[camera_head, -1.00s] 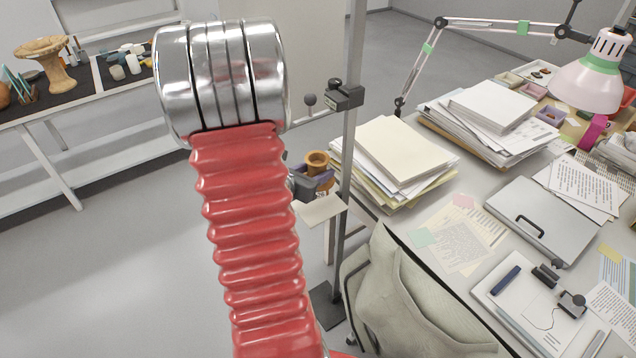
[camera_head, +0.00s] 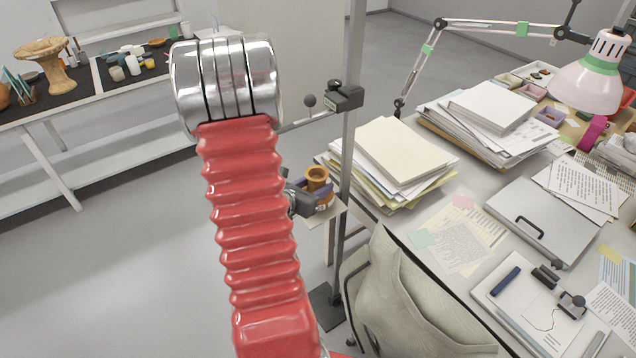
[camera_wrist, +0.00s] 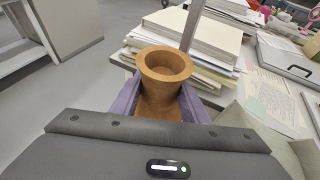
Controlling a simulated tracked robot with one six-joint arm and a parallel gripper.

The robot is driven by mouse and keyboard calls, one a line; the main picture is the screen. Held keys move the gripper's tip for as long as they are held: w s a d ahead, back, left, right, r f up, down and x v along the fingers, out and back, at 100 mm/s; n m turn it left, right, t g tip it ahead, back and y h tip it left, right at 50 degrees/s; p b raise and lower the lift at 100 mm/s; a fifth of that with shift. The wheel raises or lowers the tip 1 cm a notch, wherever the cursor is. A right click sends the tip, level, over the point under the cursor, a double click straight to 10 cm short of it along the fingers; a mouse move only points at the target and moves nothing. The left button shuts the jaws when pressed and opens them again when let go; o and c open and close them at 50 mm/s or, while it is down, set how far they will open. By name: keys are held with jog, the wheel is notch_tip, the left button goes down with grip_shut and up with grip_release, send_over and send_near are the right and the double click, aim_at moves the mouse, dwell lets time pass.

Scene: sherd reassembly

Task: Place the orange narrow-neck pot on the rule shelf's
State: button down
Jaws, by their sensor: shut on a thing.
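The orange narrow-neck pot (camera_head: 317,178) is upright between the purple jaws of my gripper (camera_head: 316,192). In the wrist view the pot (camera_wrist: 165,64) shows its flared rim and open mouth, with a jaw on each side. My gripper (camera_wrist: 160,103) is shut on it. A small pale shelf (camera_head: 332,214) on the upright metal post (camera_head: 348,150) shows just under the gripper in the head view. The jaws hide part of the shelf and the pot's base, so I cannot tell whether the pot touches it.
A desk stands at right with paper stacks (camera_head: 400,155), a grey case (camera_head: 540,218) and a lamp (camera_head: 590,82). A side table at left holds a stemmed bowl (camera_head: 50,60). Open floor lies between.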

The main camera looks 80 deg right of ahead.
dwell(0.3)
jog(key=c, duration=1)
grip_release()
jog(key=shift+f, duration=0.15)
jog(key=shift+c, duration=0.2)
jog(key=v, duration=1.2)
jog(key=shift+w, duration=0.15)
